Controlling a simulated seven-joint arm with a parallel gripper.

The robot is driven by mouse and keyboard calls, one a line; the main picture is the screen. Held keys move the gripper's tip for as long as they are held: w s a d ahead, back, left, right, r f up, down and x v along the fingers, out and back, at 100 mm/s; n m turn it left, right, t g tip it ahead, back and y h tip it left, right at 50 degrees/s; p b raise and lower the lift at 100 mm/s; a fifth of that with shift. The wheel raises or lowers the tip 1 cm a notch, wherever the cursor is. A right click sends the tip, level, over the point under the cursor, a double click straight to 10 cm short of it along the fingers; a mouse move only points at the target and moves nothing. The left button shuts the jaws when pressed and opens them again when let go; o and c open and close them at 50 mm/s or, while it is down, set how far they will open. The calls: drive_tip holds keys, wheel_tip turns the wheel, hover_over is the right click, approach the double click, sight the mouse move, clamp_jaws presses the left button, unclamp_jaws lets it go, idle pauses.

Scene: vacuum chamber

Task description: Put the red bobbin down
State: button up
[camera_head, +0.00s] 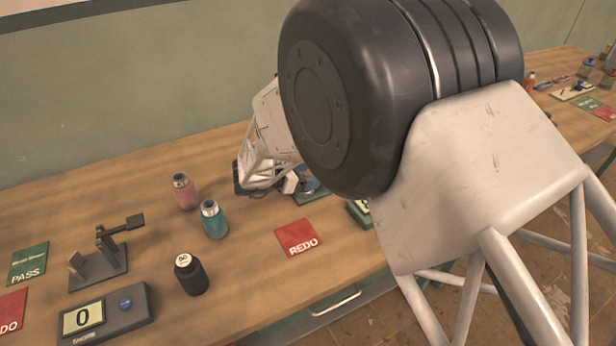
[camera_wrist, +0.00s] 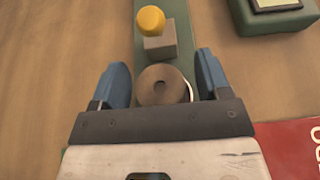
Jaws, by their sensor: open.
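No clearly red bobbin shows. In the head view, my arm hides most of this spot.
A pink bottle (camera_head: 185,192), a teal bottle (camera_head: 214,220) and a black bottle (camera_head: 190,275) stand to the left. A counter box (camera_head: 105,315) reading 0 is at front left. Bare tabletop lies between them.

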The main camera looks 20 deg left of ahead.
drive_tip(key=v, duration=1.1)
drive_tip(key=shift+r, duration=0.15)
idle(0.7)
drive_tip(key=w+d+r+n+t+y, duration=0.25)
drive_tip(key=w+d+r+n, duration=0.2)
drive_tip(key=r, duration=0.25)
drive_tip(key=w+d+r+n+t+y, duration=0.1)
drive_tip(key=w+d+r+n+y, duration=0.3)
drive_tip(key=w+r+n, duration=0.15)
drive_tip(key=s+d+r+n+y, duration=0.2)
drive_tip(key=d+r+n+y, duration=0.4)
drive_tip(key=d+r+n, duration=0.6)
drive_tip(key=s+d+f+n+g+h, duration=0.1)
drive_tip(key=s+d+n+g, duration=0.4)
drive_tip(key=s+d+n, duration=0.6)
drive_tip(key=s+d+f+n+g+h, duration=0.2)
drive_tip(key=s+d+n+g, duration=0.3)
drive_tip(key=s+d+n, duration=0.6)
drive_tip(key=s+d+f, duration=0.1)
drive_tip(key=s+d, duration=0.5)
drive_tip(key=s, duration=0.6)
drive_tip(key=shift+d+n, duration=0.15)
drive_tip(key=shift+n, duration=0.25)
